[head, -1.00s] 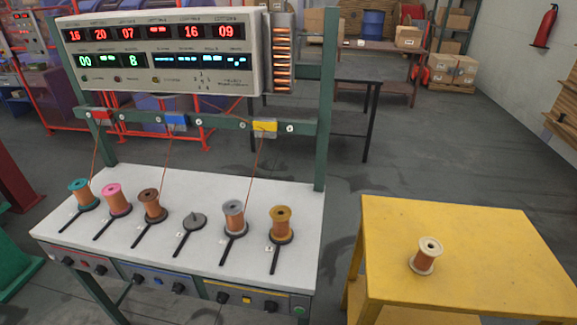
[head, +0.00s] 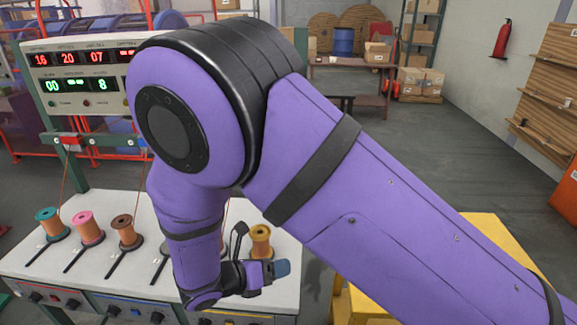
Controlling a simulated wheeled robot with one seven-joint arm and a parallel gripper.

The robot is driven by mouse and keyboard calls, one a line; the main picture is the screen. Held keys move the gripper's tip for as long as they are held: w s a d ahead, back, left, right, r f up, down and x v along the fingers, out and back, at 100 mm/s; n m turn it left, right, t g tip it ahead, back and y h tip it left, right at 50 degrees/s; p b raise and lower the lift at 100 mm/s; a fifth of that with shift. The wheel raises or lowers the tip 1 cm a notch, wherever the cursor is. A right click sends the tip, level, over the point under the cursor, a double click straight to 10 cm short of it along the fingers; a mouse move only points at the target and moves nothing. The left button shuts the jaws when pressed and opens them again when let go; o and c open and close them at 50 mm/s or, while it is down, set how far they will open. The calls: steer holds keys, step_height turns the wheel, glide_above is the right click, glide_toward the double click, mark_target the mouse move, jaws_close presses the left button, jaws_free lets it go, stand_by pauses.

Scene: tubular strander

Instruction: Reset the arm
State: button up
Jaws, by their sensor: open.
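My purple arm (head: 370,200) fills the middle and right of the head view, bent at a large elbow with the forearm hanging down. My gripper (head: 268,271) is at its lower end, small and partly hidden by the wrist, open, over the right part of the white bench (head: 105,205). It is close to the gold spool (head: 261,241) in the picture; whether they touch cannot be told. Teal (head: 47,222), pink (head: 88,228) and brown (head: 126,233) spools stand on the bench to the left. My arm hides the grey spool.
A display panel (head: 75,80) stands over the bench, its right part hidden by my arm. A yellow table (head: 485,229) is mostly covered by my arm. Open floor (head: 440,140) lies behind, with shelves, boxes and a fire extinguisher (head: 501,39) beyond.

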steer(key=w+d+r+m+g+y, duration=0.1)
steer(key=d+r+m+g+y, duration=0.5)
steer(key=d+r+m, duration=1.4)
steer(key=s+d+r+m+t+y, duration=0.3)
steer(key=s+d+r+m+y, duration=0.1)
steer(key=s+d+r+m, duration=0.9)
steer(key=s+d+r, duration=0.1)
steer(key=s+r, duration=0.1)
steer(key=s, duration=0.1)
steer(key=shift+s+r+t+y, duration=0.15)
steer(key=shift+r+t+y, duration=0.15)
steer(key=shift+r+y, duration=0.1)
